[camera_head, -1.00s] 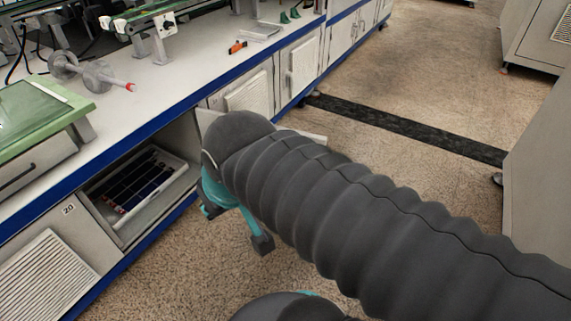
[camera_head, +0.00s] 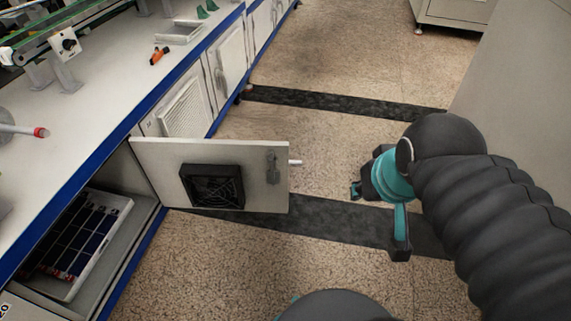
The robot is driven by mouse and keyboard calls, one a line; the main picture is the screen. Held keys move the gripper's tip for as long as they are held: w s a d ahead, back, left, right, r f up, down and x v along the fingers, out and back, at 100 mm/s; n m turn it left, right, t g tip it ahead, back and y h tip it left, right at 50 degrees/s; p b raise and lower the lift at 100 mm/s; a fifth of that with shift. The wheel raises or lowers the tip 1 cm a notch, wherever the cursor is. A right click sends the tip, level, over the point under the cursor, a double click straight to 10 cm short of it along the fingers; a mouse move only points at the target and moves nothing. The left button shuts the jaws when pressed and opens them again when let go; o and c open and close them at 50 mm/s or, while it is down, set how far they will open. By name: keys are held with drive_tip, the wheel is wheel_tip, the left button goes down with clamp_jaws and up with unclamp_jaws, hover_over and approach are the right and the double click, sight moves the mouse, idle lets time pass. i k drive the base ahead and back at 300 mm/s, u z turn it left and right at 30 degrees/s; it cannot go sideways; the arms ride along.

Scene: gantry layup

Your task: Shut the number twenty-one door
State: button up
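A white cabinet door (camera_head: 238,180) stands swung wide open from the bench front, its inner face towards me. It carries a black fan grille (camera_head: 212,187) and a grey latch (camera_head: 272,167), and a pale handle end (camera_head: 295,162) sticks out past its free edge. No number shows on this face; the compartment beside it is right of the door marked 20. My gripper (camera_head: 378,220), teal with dark fingertips, is open and empty over the floor, right of the door's free edge and apart from it.
The open compartment holds a white tray (camera_head: 120,203) with dark panels. Closed cabinet doors (camera_head: 185,105) continue along the bench beyond. The bench top (camera_head: 95,120) has a blue edge. Speckled floor (camera_head: 250,255) is clear in front; a grey cabinet stands at right.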

sight(171, 165)
drive_tip(key=z, duration=0.5)
drive_tip(key=i, duration=3.25)
drive_tip(key=u, duration=4.45)
drive_tip(key=i, duration=0.5)
drive_tip(key=z, duration=0.05)
drive_tip(key=k, duration=0.9)
drive_tip(key=z, duration=0.15)
